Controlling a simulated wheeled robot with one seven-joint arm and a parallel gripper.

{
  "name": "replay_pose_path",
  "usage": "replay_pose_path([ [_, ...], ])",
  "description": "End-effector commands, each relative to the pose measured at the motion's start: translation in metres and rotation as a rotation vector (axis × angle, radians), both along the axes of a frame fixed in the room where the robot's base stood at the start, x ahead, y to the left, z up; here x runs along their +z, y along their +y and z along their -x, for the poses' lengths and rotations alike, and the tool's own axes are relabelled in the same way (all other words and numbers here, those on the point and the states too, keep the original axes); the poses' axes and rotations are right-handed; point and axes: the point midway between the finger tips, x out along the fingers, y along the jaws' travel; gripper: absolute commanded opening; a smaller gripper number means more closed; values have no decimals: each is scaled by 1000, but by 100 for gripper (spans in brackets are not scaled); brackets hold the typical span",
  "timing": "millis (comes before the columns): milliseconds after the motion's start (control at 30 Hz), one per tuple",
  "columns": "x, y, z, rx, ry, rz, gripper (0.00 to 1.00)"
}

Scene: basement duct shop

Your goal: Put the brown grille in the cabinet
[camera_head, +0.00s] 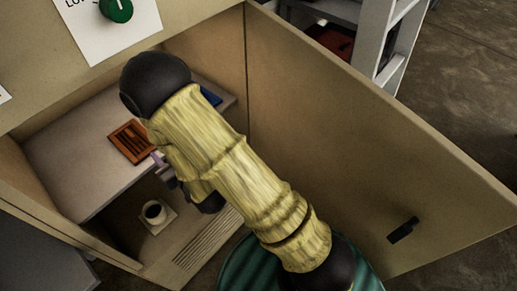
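The brown grille (131,142) is a small square with dark slots. It appears to lie on, or just above, the grey shelf (75,150) inside the tan cabinet (247,60), which stands open. My gripper (160,163) reaches into the cabinet from the lower right and is at the grille's lower right edge. My yellow sleeved arm hides most of the gripper. I cannot tell whether its fingers touch the grille or whether they are open or shut.
The cabinet door (370,150) is swung open on the right, with a black handle (403,230). A blue thing (210,95) is on the shelf behind my arm. A white square piece with a dark round centre (157,214) is below the shelf. Green ribbed thing (240,270) at bottom.

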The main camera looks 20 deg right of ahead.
Motion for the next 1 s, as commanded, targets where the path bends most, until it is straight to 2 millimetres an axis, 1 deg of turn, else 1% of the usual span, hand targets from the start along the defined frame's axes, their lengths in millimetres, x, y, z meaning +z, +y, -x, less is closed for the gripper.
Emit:
replay_pose_path([
  [33, 4, -10, -8, -27, 35, 15, 33],
  [100, 4, -25, -17, -60, 102, 43, 33],
  [200, 4, -47, -25, -104, 202, 83, 33],
  [333, 5, -78, -28, -160, 334, 130, 33],
  [467, 8, -110, -24, -212, 468, 173, 33],
  [567, 12, -135, -14, -249, 573, 202, 33],
  [667, 17, -159, -1, -286, 678, 228, 33],
  [767, 23, -183, 17, -321, 785, 250, 33],
  [867, 31, -206, 40, -354, 892, 270, 33],
  [1000, 44, -234, 76, -397, 1042, 291, 33],
])
